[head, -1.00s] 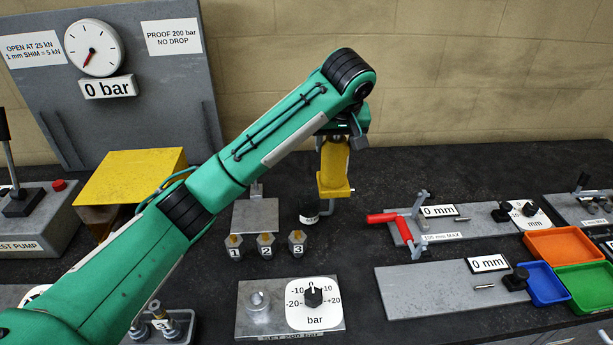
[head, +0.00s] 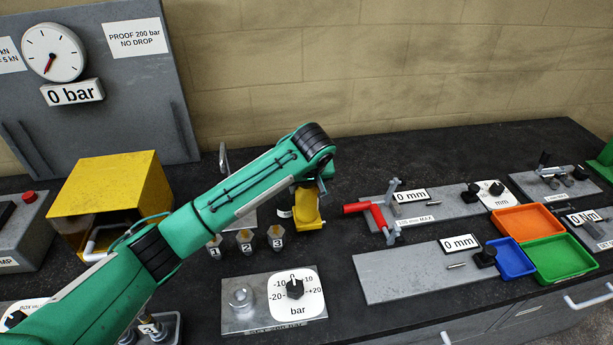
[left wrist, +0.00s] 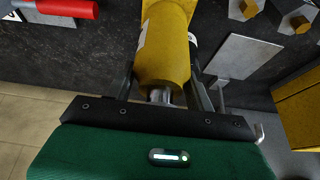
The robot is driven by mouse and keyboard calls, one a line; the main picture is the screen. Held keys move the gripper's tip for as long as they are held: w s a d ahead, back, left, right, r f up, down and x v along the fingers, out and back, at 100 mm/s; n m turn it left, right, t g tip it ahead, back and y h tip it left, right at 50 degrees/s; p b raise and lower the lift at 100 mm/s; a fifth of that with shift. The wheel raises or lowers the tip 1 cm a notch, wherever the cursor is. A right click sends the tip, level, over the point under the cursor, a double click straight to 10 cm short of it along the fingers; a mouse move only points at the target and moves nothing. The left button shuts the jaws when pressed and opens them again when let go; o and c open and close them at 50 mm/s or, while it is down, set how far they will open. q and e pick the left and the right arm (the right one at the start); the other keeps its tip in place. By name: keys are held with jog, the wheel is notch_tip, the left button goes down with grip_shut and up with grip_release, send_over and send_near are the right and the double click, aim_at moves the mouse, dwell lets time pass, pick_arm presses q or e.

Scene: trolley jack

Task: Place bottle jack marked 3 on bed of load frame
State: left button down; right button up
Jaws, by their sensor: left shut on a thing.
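A yellow bottle jack (head: 306,208) hangs in my left gripper (head: 318,182) over the middle of the dark bench in the head view. In the left wrist view, the fingers stand on both sides of the jack's yellow body (left wrist: 163,62), shut on it. A white label shows only in part, so its number cannot be read. I cannot tell whether the jack's base touches the bench. A yellow box-shaped frame (head: 112,182), likely the load frame, stands left of the jack, behind my forearm. Its bed is mostly hidden. My right gripper is out of view.
Numbered hex fittings (head: 245,240) stand just left of the jack. A plate with a bar dial (head: 275,310) lies in front. A red-handled fixture (head: 415,212) is close on the right, with orange (head: 525,222), blue and green trays beyond. A gauge panel (head: 110,85) stands behind the frame.

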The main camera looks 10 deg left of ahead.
aim_at(306, 212)
pick_arm(q)
jog(key=shift+w+f+p, duration=0.1)
jog(key=shift+f+p, duration=0.4)
jog(key=shift+f, duration=1.3)
jog(key=c, duration=0.8)
grip_release()
jog(key=shift+f, duration=0.35)
jog(key=shift+c, duration=0.2)
jog(key=o, duration=0.3)
jog(key=shift+s, duration=0.2)
jog(key=shift+s+r, duration=0.1)
jog(key=shift+r, duration=0.1)
